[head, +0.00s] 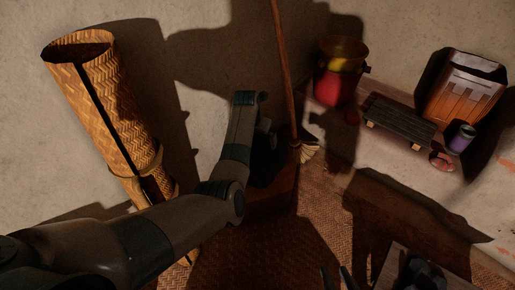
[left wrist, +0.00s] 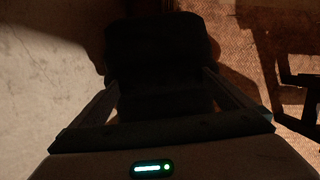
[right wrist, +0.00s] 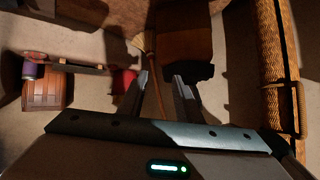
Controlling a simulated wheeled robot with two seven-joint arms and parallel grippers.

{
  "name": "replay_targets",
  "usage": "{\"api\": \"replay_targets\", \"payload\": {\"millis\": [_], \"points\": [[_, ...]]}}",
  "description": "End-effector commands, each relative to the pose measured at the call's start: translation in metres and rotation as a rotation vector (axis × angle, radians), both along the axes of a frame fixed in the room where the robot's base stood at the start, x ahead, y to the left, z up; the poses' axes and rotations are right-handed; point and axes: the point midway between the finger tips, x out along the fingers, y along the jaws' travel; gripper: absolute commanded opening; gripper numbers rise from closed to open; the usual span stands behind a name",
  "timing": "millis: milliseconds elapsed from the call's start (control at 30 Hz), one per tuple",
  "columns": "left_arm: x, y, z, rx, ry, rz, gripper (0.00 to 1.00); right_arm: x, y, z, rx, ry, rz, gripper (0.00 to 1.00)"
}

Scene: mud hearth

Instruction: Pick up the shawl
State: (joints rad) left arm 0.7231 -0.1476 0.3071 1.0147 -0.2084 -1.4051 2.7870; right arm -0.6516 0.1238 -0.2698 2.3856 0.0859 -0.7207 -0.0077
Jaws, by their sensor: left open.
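A dark, soft-edged bundle (left wrist: 155,45), which looks like the folded shawl, fills the space between the fingers of my left gripper (left wrist: 158,85) in the left wrist view. It is in deep shadow, so I cannot tell whether the fingers touch it. In the head view my left forearm hides most of that spot, above a brown wooden chest (head: 272,203). The left fingers are spread wide.
A tall rolled mat (head: 105,105) leans on the wall at left. A broom (head: 284,75) stands behind the chest. A red and yellow pot (head: 338,75), low dark bench (head: 397,120), wooden-fronted box (head: 465,90) and purple tin (head: 460,138) sit on the ledge at right.

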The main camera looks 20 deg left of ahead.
Motion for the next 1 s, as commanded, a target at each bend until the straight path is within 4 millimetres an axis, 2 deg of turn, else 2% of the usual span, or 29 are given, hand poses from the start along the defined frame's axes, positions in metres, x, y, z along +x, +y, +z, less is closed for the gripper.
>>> {"api": "replay_targets", "payload": {"millis": [200,300,733,1000], "points": [[0.000,0.000,0.000,0.000,0.000,0.000,1.00,0.000,0.000,0.000,0.000,0.001,0.000,0.31],[0.000,0.000,0.000,0.000,0.000,0.000,0.79,0.000,0.000,0.000,-0.001,0.001,0.001,0.31],[0.001,0.000,0.005,0.000,-0.002,0.000,0.79,-0.001,-0.001,-0.001,-0.004,0.012,0.002,0.31],[0.001,-0.001,0.031,-0.001,-0.004,0.001,0.79,-0.016,-0.011,-0.017,-0.033,0.134,-0.003,0.31]]}}
